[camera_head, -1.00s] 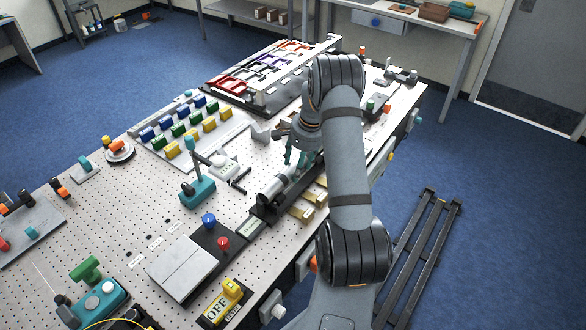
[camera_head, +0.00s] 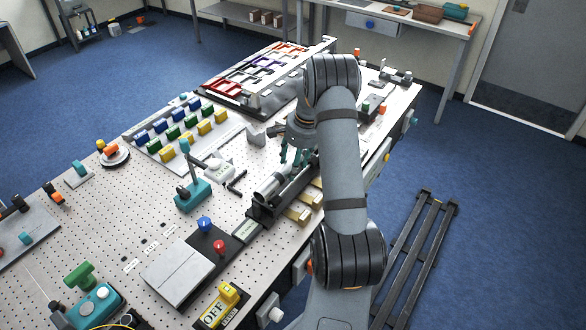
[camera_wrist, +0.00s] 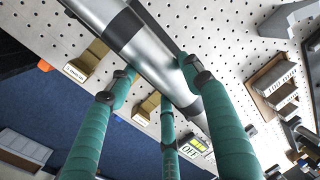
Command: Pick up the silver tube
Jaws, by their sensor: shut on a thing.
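The silver tube (camera_head: 271,186) lies lengthwise over a dark cradle near the right edge of the pegboard table, with its near end showing. In the wrist view the tube (camera_wrist: 150,55) crosses the top diagonally, with a dark band around it. My gripper (camera_head: 296,157) is at the tube's far part. In the wrist view its teal fingers (camera_wrist: 156,82) lie on both sides of the tube and are shut on it. I cannot tell whether the tube is clear of the cradle. My arm hides part of the far end in the head view.
Yellow-tan blocks (camera_head: 299,215) sit beside the cradle at the table edge. A teal lever device (camera_head: 192,194) stands left of the tube. Red and blue knobs (camera_head: 212,234) and a yellow OFF switch (camera_head: 219,308) are nearer. Rows of coloured blocks (camera_head: 181,131) lie behind.

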